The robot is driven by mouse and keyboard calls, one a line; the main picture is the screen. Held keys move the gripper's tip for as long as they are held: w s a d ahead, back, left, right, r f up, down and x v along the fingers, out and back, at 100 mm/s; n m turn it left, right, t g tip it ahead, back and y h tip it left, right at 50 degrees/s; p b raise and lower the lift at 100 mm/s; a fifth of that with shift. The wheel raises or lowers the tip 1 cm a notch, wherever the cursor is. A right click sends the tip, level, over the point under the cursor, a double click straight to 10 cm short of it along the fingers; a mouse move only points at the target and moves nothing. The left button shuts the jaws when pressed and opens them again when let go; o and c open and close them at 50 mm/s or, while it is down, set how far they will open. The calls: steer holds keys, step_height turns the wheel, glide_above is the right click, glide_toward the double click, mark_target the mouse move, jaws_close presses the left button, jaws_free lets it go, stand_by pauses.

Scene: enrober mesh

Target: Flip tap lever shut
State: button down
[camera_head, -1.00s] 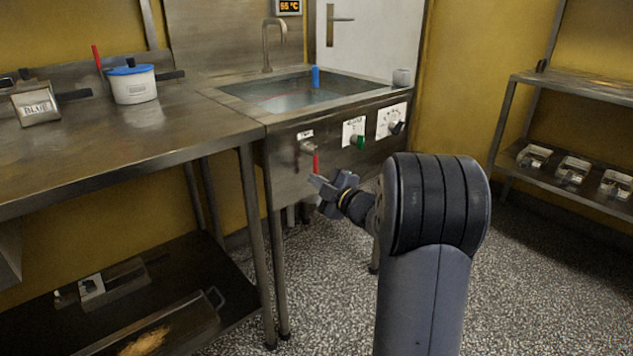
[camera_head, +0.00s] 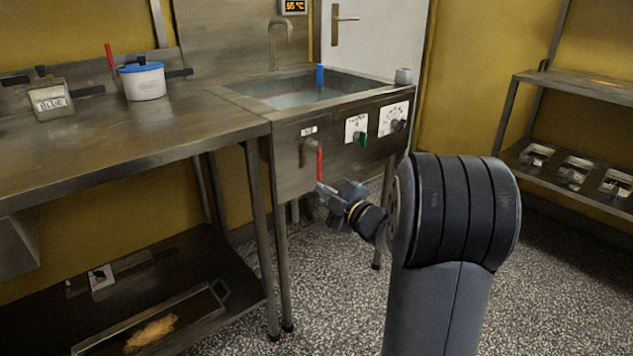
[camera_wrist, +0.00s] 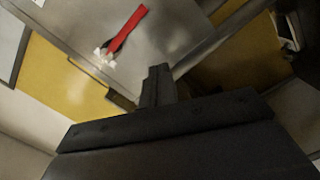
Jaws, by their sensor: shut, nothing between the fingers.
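The tap lever (camera_head: 319,164) is a red handle hanging down from a small grey tap (camera_head: 310,146) on the front panel of the sink unit (camera_head: 290,178). In the wrist view the red lever (camera_wrist: 128,28) lies at the upper left, beyond the fingers, with a bright metal end beside it. My gripper (camera_head: 322,188) is shut and empty. In the head view its tip is just below the lever's lower end; I cannot tell whether they touch. In the wrist view the dark fingers (camera_wrist: 157,84) point up towards the panel, apart from the lever.
Right of the tap are a green knob (camera_head: 361,139) and a dark dial (camera_head: 397,125). A blue object (camera_head: 320,75) stands in the sink basin. A steel table (camera_head: 120,140) adjoins on the left, its leg (camera_head: 258,220) near the sink's. The speckled floor is open at right.

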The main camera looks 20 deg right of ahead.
steer(key=shift+p+v, duration=0.35)
steer(key=shift+v, duration=1.8)
steer(key=shift+f, duration=0.1)
